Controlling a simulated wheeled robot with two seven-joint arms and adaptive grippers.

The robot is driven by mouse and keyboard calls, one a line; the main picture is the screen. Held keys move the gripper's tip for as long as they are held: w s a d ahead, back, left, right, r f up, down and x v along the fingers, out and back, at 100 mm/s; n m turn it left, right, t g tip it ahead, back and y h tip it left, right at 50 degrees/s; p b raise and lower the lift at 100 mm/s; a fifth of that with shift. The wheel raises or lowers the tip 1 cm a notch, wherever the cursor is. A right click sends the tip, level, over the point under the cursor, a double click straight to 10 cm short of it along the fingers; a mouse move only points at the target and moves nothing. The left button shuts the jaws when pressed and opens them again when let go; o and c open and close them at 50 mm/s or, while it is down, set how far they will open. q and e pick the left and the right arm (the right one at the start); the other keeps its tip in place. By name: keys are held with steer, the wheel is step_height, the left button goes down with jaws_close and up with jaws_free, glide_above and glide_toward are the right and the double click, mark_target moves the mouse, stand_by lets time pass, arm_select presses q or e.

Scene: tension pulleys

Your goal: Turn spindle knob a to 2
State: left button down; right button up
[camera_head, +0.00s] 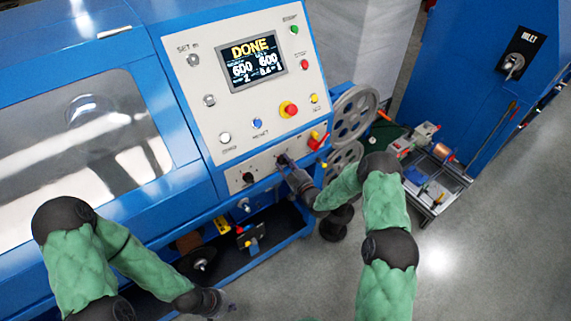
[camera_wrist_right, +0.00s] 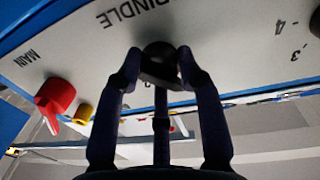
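The lower strip of the blue machine's panel carries two small black knobs. The left knob (camera_head: 248,178) is free of any gripper. My right gripper (camera_head: 288,168) is at the right knob (camera_head: 281,159). In the right wrist view, the fingers of the right gripper (camera_wrist_right: 160,65) stand on both sides of this black knob (camera_wrist_right: 160,54) and appear to touch it. Upside-down lettering ending in "PINDLE" is printed beside it. The knob's pointer and most of its scale are hidden. My left gripper (camera_head: 222,303) is low, away from the panel; its fingers are unclear.
A red switch (camera_wrist_right: 55,97) marked "MAIN" and a yellow button (camera_wrist_right: 83,114) are near the right gripper. The display (camera_head: 255,61) reads "DONE". A red emergency button (camera_head: 289,109) sits above the knobs. A cart with parts (camera_head: 440,185) stands at right; the floor in front is clear.

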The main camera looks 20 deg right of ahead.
stand_by(0.3)
steer(key=m+b, duration=0.6)
steer(key=m, duration=0.2)
steer(key=shift+g+b, duration=0.35)
steer(key=shift+g, duration=0.05)
steer(key=m+b, duration=0.1)
steer(key=m, duration=0.3)
steer(key=shift+d+m+b, duration=0.1)
steer(key=shift+m+b, duration=0.2)
steer(key=shift+b, duration=0.1)
steer(key=m+b, duration=0.1)
steer(key=m, duration=0.3)
steer(key=shift+r+y, duration=0.15)
steer(key=shift+y, duration=0.25)
steer(key=shift+m, duration=0.4)
steer(key=o, duration=1.1)
steer(key=shift+o, duration=0.2)
